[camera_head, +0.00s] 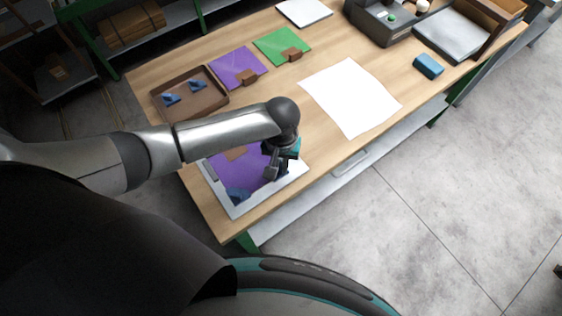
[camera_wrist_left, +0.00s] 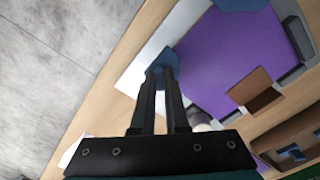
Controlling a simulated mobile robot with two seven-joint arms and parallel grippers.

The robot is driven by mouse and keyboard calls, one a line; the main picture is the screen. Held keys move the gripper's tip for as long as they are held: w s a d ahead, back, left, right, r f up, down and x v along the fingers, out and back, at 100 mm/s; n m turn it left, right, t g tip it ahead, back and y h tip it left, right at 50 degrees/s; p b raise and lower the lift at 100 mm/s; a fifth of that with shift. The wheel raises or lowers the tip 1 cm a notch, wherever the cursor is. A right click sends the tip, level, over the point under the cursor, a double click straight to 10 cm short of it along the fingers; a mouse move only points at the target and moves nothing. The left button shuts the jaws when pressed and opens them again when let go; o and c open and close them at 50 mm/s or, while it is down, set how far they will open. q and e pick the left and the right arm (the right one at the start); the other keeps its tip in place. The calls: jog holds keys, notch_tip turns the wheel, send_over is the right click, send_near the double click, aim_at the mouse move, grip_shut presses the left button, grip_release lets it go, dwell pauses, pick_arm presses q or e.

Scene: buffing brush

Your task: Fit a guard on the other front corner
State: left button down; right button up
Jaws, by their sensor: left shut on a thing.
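A purple panel (camera_head: 225,172) lies in a pale frame-like tray (camera_head: 236,211) at the near end of the table. A blue guard (camera_head: 238,195) sits at one front corner, and it partly shows at the top edge of the left wrist view (camera_wrist_left: 240,4). My left gripper (camera_head: 272,172) is over the panel's other front corner. In the left wrist view its fingers (camera_wrist_left: 162,74) are shut on a second blue guard (camera_wrist_left: 166,57) at the purple panel's corner. Whether this guard is fully seated on the corner I cannot tell. My right gripper is not in view.
A brown tray (camera_head: 224,105) holds two more blue guards (camera_head: 171,99). Purple (camera_head: 237,65) and green (camera_head: 280,44) panels, a white sheet (camera_head: 350,97) and a blue block (camera_head: 428,65) lie farther along the table. Grey floor lies to the right.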

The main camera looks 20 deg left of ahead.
pick_arm(q)
jog(key=shift+a+p, duration=0.2)
jog(key=shift+p, duration=0.25)
dwell(0.5)
jog(key=c, duration=0.8)
grip_release()
jog(key=shift+c, duration=0.2)
jog(key=shift+o, duration=0.3)
jog(key=o, duration=0.4)
jog(key=shift+r, duration=0.1)
jog(key=shift+r+p, duration=3.4)
jog(key=shift+p, duration=0.95)
